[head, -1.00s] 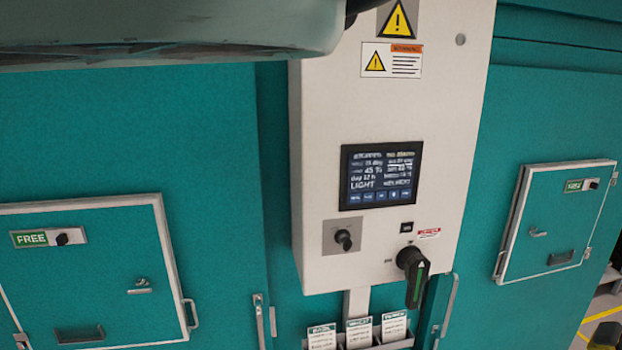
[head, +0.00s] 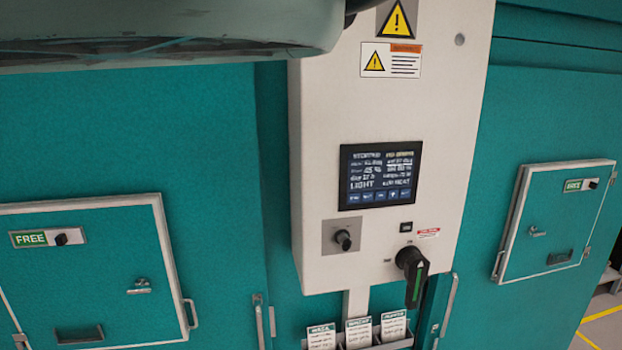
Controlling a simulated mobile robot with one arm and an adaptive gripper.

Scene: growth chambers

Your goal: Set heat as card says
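A white control box (head: 330,120) is mounted between teal chamber walls. Its dark display (head: 380,176) shows lines of white text, with "LIGHT" legible and most of the rest blurred; a row of blue keys runs along its bottom. A small black knob (head: 344,240) sits on a grey plate below left of the display. A large black rotary handle with a green mark (head: 413,276) is below right, pointing down. Several cards stand in a holder under the box, including a left card (head: 321,336), a middle card (head: 358,332) and a right card (head: 393,325); their text is unreadable. My gripper is not visible.
A small left door (head: 100,270) carries a green "FREE" sign (head: 30,239). A similar right door (head: 555,220) has its own green sign. Warning labels (head: 391,60) are on the upper box. A grey-green part, probably of my arm, covers the top left. Yellow floor lines show at lower right.

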